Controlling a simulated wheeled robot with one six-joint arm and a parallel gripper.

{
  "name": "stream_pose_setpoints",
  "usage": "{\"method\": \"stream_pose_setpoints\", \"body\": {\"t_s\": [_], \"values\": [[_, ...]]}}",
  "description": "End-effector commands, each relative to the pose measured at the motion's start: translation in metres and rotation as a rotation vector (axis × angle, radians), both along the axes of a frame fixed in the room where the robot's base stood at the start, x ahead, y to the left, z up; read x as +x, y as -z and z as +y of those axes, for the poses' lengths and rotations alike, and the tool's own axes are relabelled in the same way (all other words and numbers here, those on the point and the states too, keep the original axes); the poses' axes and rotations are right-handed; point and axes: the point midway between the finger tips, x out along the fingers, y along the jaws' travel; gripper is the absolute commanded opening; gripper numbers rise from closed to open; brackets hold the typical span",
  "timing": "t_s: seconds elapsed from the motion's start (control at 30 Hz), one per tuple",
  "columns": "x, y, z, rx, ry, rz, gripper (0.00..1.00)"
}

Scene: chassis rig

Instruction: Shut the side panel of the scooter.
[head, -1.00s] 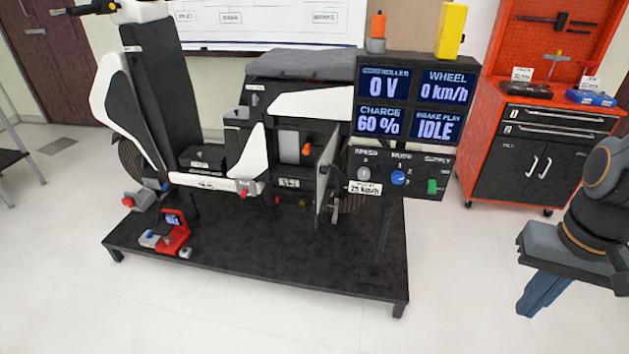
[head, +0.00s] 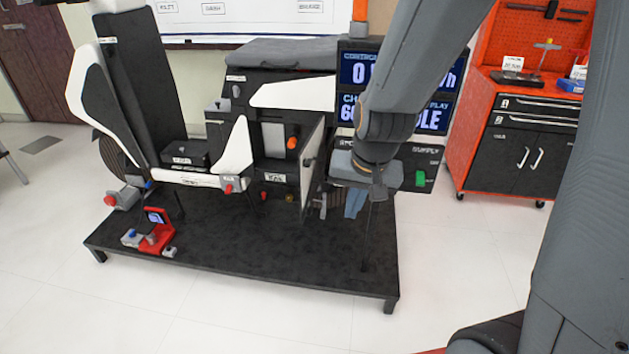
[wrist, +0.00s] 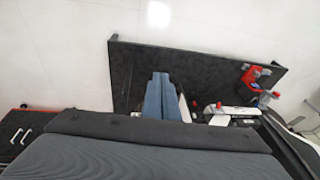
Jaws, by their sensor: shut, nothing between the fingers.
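The scooter (head: 290,95) stands on a black platform, with a dark body and white trim. Its side panel (head: 311,165) is swung open, standing out from the right edge of an opening. An orange-capped part (head: 292,143) and a light box (head: 273,138) show inside. My gripper (head: 355,205) points down just right of the panel, with a small gap seen between them. Its blue fingers are together and hold nothing. In the wrist view my gripper (wrist: 160,90) is over the platform, with a pale upright edge close to its right that I cannot surely name.
The display board (head: 345,65) stands behind my arm and is partly hidden by it. A red stand with a small screen (head: 158,230) is at the platform's left front. The platform's front (head: 270,248) is bare. A red tool cabinet (head: 525,125) stands at the right.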

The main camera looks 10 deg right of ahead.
Motion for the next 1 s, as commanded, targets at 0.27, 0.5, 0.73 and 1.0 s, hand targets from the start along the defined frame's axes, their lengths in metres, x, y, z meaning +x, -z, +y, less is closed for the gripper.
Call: {"method": "stream_pose_setpoints", "body": {"t_s": [0.27, 0.5, 0.73, 1.0], "values": [[0.187, 0.101, 0.046, 0.219, 0.55, -0.439, 0.0], [0.275, 0.155, 0.048, 0.431, 0.977, -0.845, 0.0], [0.282, 0.173, 0.044, 0.616, 1.214, -1.183, 0.0], [0.268, 0.18, 0.043, 0.732, 1.285, -1.389, 0.0]]}}
